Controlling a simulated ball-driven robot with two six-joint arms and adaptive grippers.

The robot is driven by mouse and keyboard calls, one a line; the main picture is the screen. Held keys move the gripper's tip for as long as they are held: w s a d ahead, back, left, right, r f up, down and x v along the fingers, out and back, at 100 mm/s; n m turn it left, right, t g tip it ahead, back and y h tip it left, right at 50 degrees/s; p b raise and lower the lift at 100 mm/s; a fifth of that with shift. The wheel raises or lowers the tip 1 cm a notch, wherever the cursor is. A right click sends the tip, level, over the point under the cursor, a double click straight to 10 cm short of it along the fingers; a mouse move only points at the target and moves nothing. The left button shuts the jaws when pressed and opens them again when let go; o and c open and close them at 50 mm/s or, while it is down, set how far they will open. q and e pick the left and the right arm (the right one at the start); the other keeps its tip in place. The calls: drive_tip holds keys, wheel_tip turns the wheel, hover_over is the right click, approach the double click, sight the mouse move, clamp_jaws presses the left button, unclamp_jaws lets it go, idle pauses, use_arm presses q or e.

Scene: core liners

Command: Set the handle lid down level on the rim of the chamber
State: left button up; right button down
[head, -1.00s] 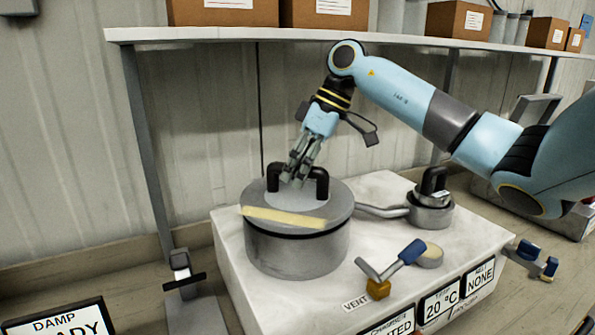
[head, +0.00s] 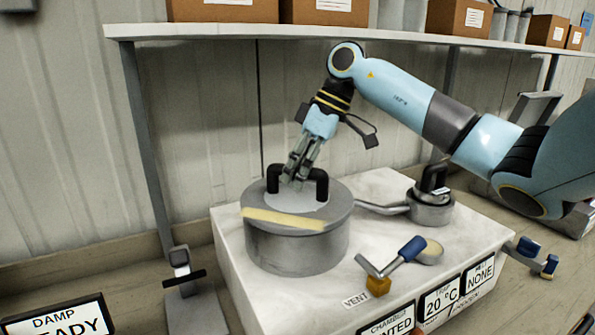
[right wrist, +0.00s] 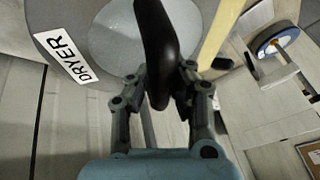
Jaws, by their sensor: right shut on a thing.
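The handle lid (head: 338,202) is a grey disc with a pale strip across its front edge and a black arched handle (head: 322,186). It sits on the grey round chamber (head: 295,256), looks level, and shows no dark gap at the seam. My right gripper (head: 296,176) is shut on the handle from above. In the right wrist view the fingers (right wrist: 160,88) press on both sides of the black handle (right wrist: 157,35), over the lid (right wrist: 105,40) with its DRYER label. The far side of the rim is hidden. My left gripper is not in view.
The chamber stands on a white block (head: 378,205). To its right are a small pot (head: 430,212) joined by a pipe and a blue-handled valve (head: 408,252) beside the VENT label. A shelf (head: 400,36) with boxes (head: 455,18) runs behind. A grey stand (head: 185,285) is at the left.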

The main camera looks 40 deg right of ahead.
drive_tip(key=c, duration=1.2)
unclamp_jaws()
drive_tip(key=shift+o, duration=0.2)
drive_tip(key=v, duration=1.2)
drive_tip(key=shift+s, duration=0.1)
